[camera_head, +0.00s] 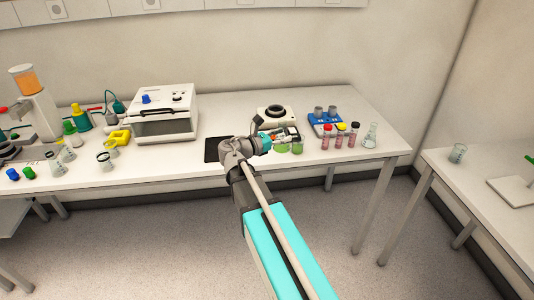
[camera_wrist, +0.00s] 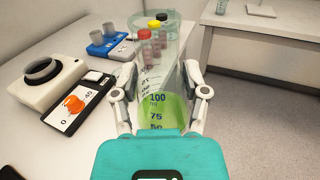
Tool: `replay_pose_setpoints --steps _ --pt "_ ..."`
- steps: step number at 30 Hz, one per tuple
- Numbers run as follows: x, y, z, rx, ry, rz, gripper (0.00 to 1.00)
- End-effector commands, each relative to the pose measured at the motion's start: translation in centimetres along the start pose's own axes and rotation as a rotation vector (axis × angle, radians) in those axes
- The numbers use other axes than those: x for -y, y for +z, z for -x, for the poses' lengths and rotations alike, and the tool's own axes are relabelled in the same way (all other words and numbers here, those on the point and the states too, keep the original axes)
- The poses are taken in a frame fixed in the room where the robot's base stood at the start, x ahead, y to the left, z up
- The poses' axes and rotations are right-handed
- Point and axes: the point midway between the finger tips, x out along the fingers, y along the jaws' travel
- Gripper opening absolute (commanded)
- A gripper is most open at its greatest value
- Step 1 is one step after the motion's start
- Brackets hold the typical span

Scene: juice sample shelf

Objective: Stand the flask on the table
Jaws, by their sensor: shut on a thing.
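My gripper (camera_head: 282,138) is above the front part of the white table (camera_head: 225,118), left of the capped vials. In the wrist view my gripper (camera_wrist: 160,80) has a finger on each side of a clear graduated flask (camera_wrist: 176,108) and is shut on it. The flask holds green liquid in its lower part, with marks such as 100, 75 and 50. In the head view green liquid (camera_head: 297,149) shows just below my gripper, near the table's front edge. I cannot tell whether the flask's base touches the table; my gripper's body hides its lower end in the wrist view.
Several capped red vials (camera_head: 338,138) and a clear conical flask (camera_head: 370,134) stand to the right, by a blue device (camera_head: 322,124). A scale (camera_wrist: 75,108) and a white round-topped device (camera_wrist: 45,78) lie left in the wrist view. A white oven-like box (camera_head: 163,112) stands farther left.

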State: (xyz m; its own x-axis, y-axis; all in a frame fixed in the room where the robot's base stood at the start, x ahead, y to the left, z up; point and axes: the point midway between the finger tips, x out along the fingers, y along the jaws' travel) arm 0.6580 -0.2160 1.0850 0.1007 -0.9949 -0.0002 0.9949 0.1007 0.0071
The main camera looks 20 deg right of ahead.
Motion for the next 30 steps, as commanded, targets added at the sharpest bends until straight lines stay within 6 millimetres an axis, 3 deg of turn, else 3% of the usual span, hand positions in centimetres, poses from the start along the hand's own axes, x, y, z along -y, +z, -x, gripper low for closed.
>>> replay_pose_setpoints --steps 8,21,30 --pt "-2.4 -1.2 -0.3 0.0 0.004 0.0 0.06" --pt "-9.6 -4.8 -1.9 0.0 0.005 0.0 0.06" --pt "-11.6 -7.8 -2.4 0.0 0.006 0.0 0.06"
